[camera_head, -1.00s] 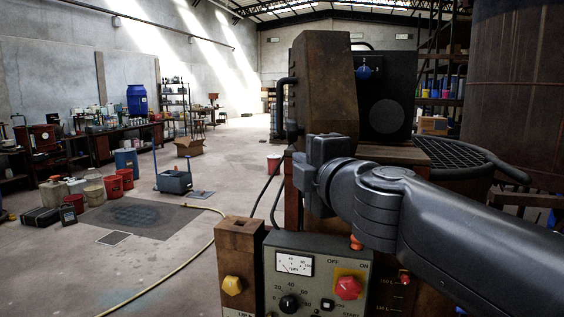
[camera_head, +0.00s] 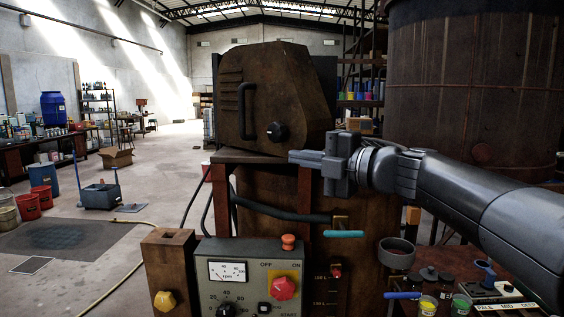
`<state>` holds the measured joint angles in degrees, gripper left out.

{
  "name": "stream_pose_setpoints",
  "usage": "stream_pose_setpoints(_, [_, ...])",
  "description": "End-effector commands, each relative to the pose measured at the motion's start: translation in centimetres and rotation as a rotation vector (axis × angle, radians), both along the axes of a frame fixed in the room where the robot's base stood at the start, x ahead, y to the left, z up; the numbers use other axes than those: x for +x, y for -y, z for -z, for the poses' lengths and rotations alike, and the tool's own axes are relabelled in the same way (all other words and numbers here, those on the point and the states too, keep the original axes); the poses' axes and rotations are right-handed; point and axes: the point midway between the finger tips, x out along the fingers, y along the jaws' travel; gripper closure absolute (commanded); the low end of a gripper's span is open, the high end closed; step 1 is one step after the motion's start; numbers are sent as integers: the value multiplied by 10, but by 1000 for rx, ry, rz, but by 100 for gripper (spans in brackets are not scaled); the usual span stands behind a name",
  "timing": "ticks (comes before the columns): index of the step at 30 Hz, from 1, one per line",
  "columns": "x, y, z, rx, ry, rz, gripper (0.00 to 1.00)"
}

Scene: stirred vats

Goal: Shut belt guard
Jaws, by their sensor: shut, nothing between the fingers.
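My gripper (camera_head: 304,157) is shut and empty, pointing left, just below and right of the knob. I cannot tell whether the fingers touch the guard.
Below stands a control panel (camera_head: 246,284) with a gauge, a red knob and an orange button. A cyan-handled lever (camera_head: 344,234) juts out under my gripper. A large rusty vat (camera_head: 470,90) fills the upper right. Open floor lies at the left.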

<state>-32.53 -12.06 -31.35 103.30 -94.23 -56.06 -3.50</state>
Motion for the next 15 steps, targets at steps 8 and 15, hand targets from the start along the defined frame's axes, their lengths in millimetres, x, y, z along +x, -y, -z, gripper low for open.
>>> stream_pose_setpoints(8, [36,31,1,-3,-1,4,100])
stream_pose_setpoints(15, [54,43,0,-2,1,2,100])
